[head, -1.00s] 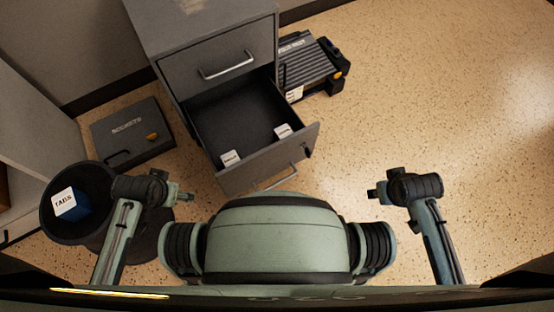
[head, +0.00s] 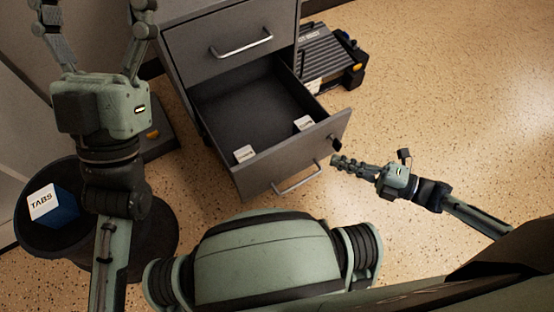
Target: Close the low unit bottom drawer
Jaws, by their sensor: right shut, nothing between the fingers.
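The grey low unit (head: 180,50) stands at the top centre of the head view. Its bottom drawer (head: 255,178) is pulled out, with its dark inside showing and a bar handle (head: 297,179) on its front. Two small white labelled items (head: 303,123) lie in it. My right gripper (head: 338,160) is shut and empty, with its fingertips close to the right end of the drawer front; I cannot tell if they touch. My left gripper (head: 97,12) is raised at the upper left, fingers spread wide and empty, away from the drawer.
The upper drawer (head: 235,35) is shut. A dark bin (head: 25,222) with a blue-and-white TABS box (head: 55,205) stands at the left. A dark case (head: 160,143) is partly hidden behind my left arm. A ribbed black device (head: 325,55) lies right of the unit. Floor at right is clear.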

